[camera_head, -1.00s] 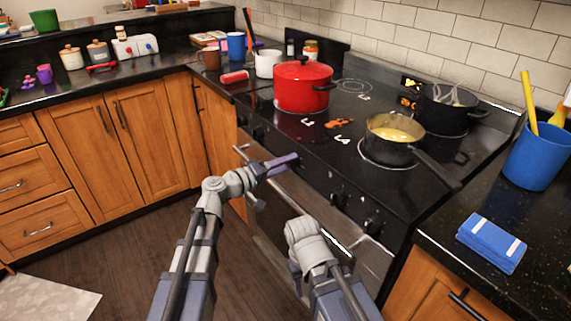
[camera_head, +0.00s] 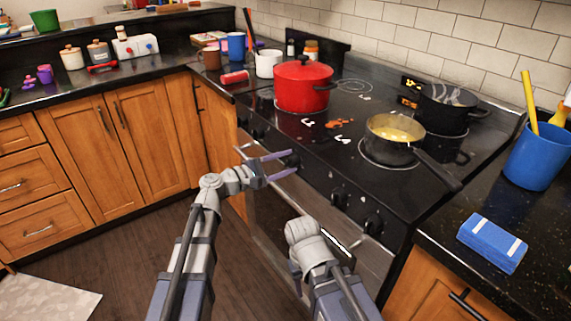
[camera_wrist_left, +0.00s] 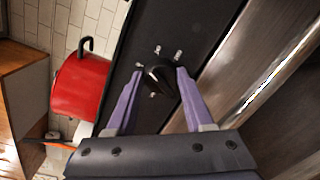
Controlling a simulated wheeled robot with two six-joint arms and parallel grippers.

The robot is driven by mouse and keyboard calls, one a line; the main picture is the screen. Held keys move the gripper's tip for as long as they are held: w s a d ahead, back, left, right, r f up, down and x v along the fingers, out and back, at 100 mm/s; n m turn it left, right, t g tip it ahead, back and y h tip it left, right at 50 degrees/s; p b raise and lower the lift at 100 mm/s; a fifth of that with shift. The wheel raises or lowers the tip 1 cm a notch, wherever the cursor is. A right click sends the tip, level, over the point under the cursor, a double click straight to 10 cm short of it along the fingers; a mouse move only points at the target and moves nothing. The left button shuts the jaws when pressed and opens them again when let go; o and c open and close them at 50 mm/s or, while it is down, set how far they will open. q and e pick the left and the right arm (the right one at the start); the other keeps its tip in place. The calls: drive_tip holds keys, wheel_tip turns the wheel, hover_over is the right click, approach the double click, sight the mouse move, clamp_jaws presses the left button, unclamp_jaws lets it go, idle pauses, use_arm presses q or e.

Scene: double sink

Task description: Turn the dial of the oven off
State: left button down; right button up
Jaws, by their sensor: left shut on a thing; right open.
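The oven (camera_head: 350,262) has a dark front panel with several black dials. My left gripper (camera_head: 292,161) is at the panel, with its two purple fingers on either side of one dial (camera_head: 289,158), below the red pot. In the left wrist view the dial (camera_wrist_left: 158,76) sits between the fingertips (camera_wrist_left: 160,74), and the gripper is shut on it. White marks surround the dial there. My right gripper (camera_head: 305,240) is low in front of the oven door, apart from the dials; it is open, though its fingers are mostly hidden by its wrist.
A red pot (camera_head: 302,90), a saucepan (camera_head: 394,150) of yellow food and a black pot (camera_head: 445,115) stand on the stovetop. The saucepan's handle sticks out past the front edge. The oven door's handle bar (camera_head: 320,225) runs below the dials.

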use_arm(q)
drive_tip(key=n, duration=0.4)
drive_tip(key=shift+n, duration=0.3)
idle(0.4)
drive_tip(key=shift+c, duration=1.4)
unclamp_jaws()
drive_tip(key=shift+w+n, duration=0.1)
drive_tip(key=shift+n, duration=0.2)
drive_tip(key=shift+a, duration=0.1)
drive_tip(key=v, duration=0.7)
drive_tip(key=shift+s+a, duration=0.2)
drive_tip(key=shift+a, duration=0.1)
drive_tip(key=shift+f, duration=0.15)
